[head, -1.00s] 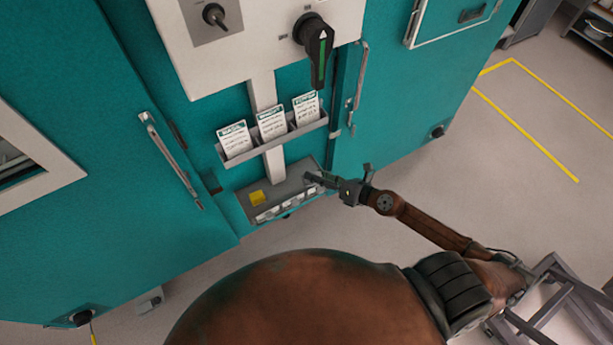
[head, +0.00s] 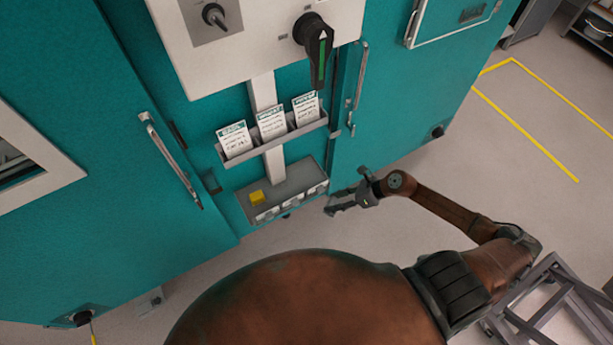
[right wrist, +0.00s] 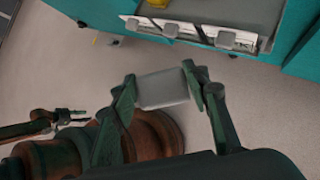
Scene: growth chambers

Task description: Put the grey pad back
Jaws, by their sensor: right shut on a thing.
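The grey pad (right wrist: 162,88) is a small light-grey block between the two fingertips of my right gripper in the right wrist view. My right gripper (right wrist: 160,90) is shut on it, over open floor. In the head view, my right gripper (head: 338,205) is just right of and below the small grey shelf (head: 300,182), apart from it. The pad is hard to make out there. A yellow pad (head: 257,197) lies on the shelf's left part. My left gripper (right wrist: 72,117) shows small at the left of the right wrist view, over the floor; its jaw state is unclear.
Teal cabinet doors (head: 70,150) with metal handles flank the shelf. A rack holding several cards (head: 271,122) is above it. A black rotary handle (head: 318,45) is higher up.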

